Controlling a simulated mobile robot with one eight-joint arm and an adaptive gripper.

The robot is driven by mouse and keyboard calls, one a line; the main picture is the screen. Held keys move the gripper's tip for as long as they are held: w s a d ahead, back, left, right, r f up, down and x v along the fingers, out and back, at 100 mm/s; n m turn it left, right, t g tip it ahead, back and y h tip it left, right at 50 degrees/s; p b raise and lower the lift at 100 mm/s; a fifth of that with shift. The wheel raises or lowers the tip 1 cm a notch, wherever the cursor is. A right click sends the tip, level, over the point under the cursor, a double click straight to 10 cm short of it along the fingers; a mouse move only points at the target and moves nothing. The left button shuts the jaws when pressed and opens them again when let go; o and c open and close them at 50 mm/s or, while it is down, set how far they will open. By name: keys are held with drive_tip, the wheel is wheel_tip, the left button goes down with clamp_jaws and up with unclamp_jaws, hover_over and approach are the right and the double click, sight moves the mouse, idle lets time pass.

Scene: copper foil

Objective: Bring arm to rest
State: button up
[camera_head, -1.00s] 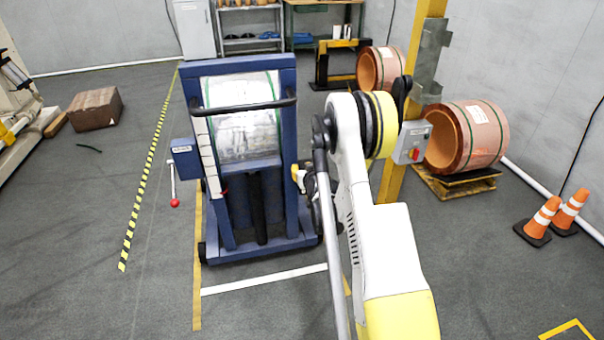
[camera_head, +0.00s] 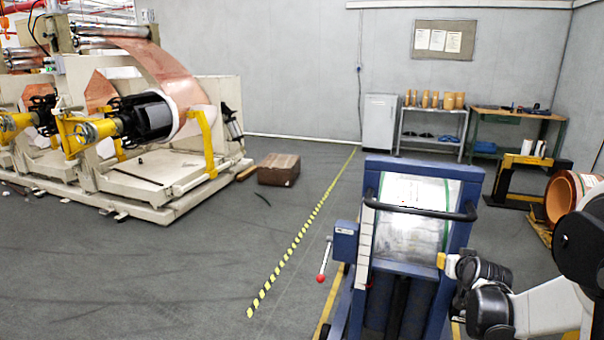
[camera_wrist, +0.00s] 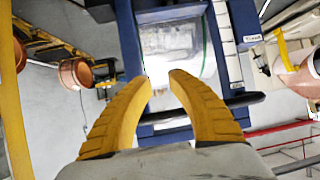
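My arm (camera_head: 545,310) shows at the lower right of the head view, in front of the right side of a blue cart. The yellow fingers of my gripper (camera_wrist: 160,80) are apart in the wrist view, with nothing between them. The same fingers show small and partly hidden in the head view, near the cart's right post. The blue cart (camera_head: 466,180) holds a silver wrapped roll (camera_head: 412,215) behind a dark handlebar (camera_head: 420,212). In the wrist view the roll (camera_wrist: 172,45) lies beyond the fingertips, and the handlebar (camera_wrist: 245,99) passes behind the fingers.
A large machine (camera_head: 190,190) with copper foil stands at the left. A brown box (camera_head: 279,169) lies on the floor near it. A copper coil (camera_head: 565,195) and a yellow stand (camera_head: 500,185) are at the right.

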drive_tip(key=s+a+r+n+g+y, duration=0.1)
drive_tip(key=s+a+r, duration=0.3)
drive_tip(key=s+a, duration=0.45)
drive_tip(key=s+a+r+n+g+y, duration=0.1)
drive_tip(key=s+a+r, duration=0.3)
drive_tip(key=s+a, duration=0.4)
drive_tip(key=s+a+f+g, duration=0.1)
drive_tip(key=s+a, duration=0.3)
drive_tip(key=s, duration=0.4)
drive_tip(key=s+a+f+n+g+y, duration=0.1)
drive_tip(key=s+a, duration=0.3)
drive_tip(key=s, duration=0.5)
drive_tip(key=shift+f+g, duration=0.4)
drive_tip(key=shift+f, duration=0.05)
drive_tip(key=shift+a, duration=0.1)
